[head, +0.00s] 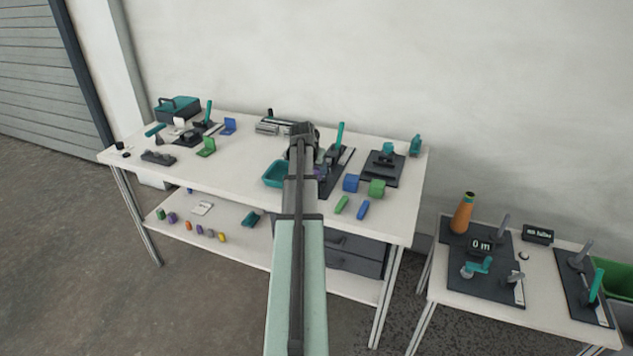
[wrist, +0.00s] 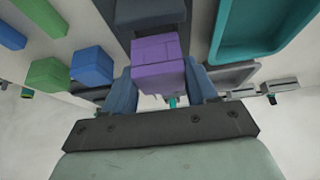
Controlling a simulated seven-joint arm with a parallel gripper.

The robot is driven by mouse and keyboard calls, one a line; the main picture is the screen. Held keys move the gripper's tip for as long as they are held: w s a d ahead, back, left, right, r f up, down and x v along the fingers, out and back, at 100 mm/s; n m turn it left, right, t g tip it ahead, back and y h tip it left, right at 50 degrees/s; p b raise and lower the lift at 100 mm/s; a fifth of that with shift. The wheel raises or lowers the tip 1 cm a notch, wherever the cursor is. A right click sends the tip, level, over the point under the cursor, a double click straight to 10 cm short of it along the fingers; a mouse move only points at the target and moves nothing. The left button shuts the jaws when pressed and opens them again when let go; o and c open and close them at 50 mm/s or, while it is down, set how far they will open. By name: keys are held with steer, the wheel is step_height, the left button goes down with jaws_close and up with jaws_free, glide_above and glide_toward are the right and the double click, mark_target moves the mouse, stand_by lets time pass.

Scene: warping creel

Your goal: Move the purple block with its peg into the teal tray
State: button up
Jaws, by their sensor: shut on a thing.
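The purple block (wrist: 158,62) is between the two fingers of my gripper (wrist: 162,82) in the wrist view, and the gripper is shut on it. In the head view only a small purple part (head: 321,172) shows beside my arm, which hides the rest. I cannot make out its peg clearly. The teal tray (wrist: 222,48) lies to the right of the block in the wrist view, apart from it. In the head view the tray (head: 266,179) is on the table just left of my arm and looks empty, its right side partly hidden.
A dark fixture plate (wrist: 150,12) with a teal-handled clamp (head: 339,135) is close by the block. A blue block (head: 351,183), a green block (head: 377,188) and two bars stand to the right in the head view. The table (head: 235,172) left of the tray is clear.

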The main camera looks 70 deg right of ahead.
steer(key=shift+r, duration=0.3)
steer(key=shift+r, duration=1.45)
steer(key=shift+r, duration=2.05)
steer(key=w+a, duration=0.1)
steer(key=w, duration=1.2)
steer(key=shift+w+a, duration=0.25)
steer(key=shift+a, duration=0.1)
steer(key=shift+f, duration=0.1)
steer(key=shift+f, duration=3.45)
